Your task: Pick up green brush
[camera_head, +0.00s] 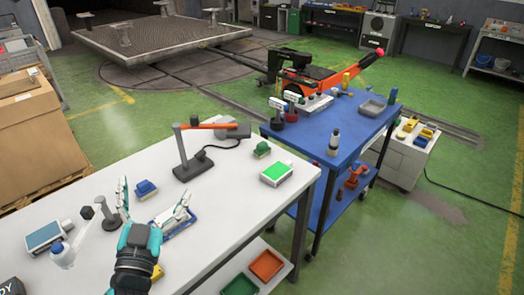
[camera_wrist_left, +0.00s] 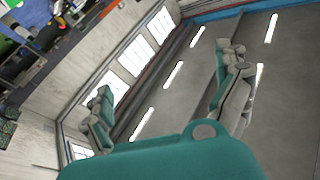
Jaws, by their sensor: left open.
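A small green brush (camera_head: 262,149) lies on the white table (camera_head: 225,205) near its far edge, between a black-based stand and a green-screened device. My left gripper (camera_head: 153,200) is above the near part of the table, open and empty, with its fingers spread and pointing up. It is well to the left of and nearer than the green brush, not touching it. In the left wrist view the open fingers (camera_wrist_left: 163,80) frame only ceiling lights and windows. The brush does not show there. My right gripper is not in view.
A blue brush (camera_head: 146,189) lies behind the left gripper. The stand with an orange arm (camera_head: 192,165) rises left of the green brush. The green-screened device (camera_head: 276,173) lies in front of it. A blue cart (camera_head: 345,130) stands to the right. The table's middle right is clear.

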